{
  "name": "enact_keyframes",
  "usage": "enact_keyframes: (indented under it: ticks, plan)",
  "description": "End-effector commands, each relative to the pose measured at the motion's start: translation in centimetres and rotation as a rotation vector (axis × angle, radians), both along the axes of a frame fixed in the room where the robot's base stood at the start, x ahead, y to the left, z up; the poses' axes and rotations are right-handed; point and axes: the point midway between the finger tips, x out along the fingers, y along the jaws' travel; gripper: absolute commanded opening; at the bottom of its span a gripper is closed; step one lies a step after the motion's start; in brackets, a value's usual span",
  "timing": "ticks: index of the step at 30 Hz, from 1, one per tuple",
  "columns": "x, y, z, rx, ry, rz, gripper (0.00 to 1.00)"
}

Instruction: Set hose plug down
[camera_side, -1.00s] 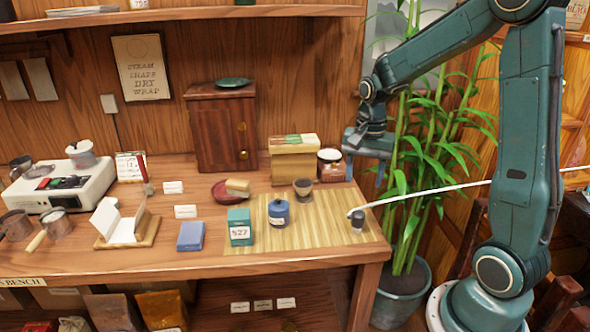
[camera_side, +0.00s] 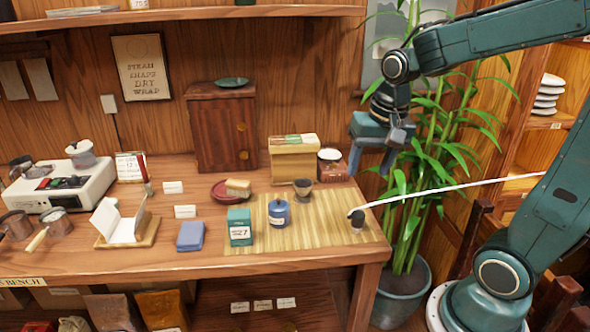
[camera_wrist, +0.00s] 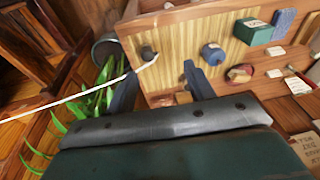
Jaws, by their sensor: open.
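The hose plug (camera_side: 357,218) is a small dark piece standing on the right part of the bamboo mat (camera_side: 335,240), with a white hose (camera_side: 450,188) running from it to the right. In the wrist view the plug (camera_wrist: 148,54) shows beyond my fingertips, a little left of the middle. My gripper (camera_side: 370,168) is open and empty, in the air above and behind the plug, near the bamboo plant. In the wrist view my two fingers (camera_wrist: 158,72) are well apart with nothing between them. The plug is clear of both fingers.
A blue jar (camera_side: 279,213), a teal box (camera_side: 239,227) and a small cup (camera_side: 303,189) stand left of the plug. A tan box (camera_side: 294,162) and a glass jar (camera_side: 331,165) are behind. The plant (camera_side: 425,150) rises just right of the bench.

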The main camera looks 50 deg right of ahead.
Motion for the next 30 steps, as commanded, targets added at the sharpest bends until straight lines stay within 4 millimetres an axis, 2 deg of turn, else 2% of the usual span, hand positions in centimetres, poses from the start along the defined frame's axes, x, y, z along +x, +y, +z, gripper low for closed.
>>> enact_keyframes:
  ticks: [3,9,18,24,30]
  plan:
    - [-1.6,1.8,1.5,-0.032,-0.052,0.130,0.53]
    - [-4.5,4.3,3.1,-0.088,-0.128,0.345,0.53]
    - [-8.5,6.8,4.1,-0.173,-0.232,0.627,0.53]
    - [-9.8,7.4,4.2,-0.203,-0.265,0.715,0.53]
    - [-9.9,7.5,4.1,-0.208,-0.268,0.729,0.53]
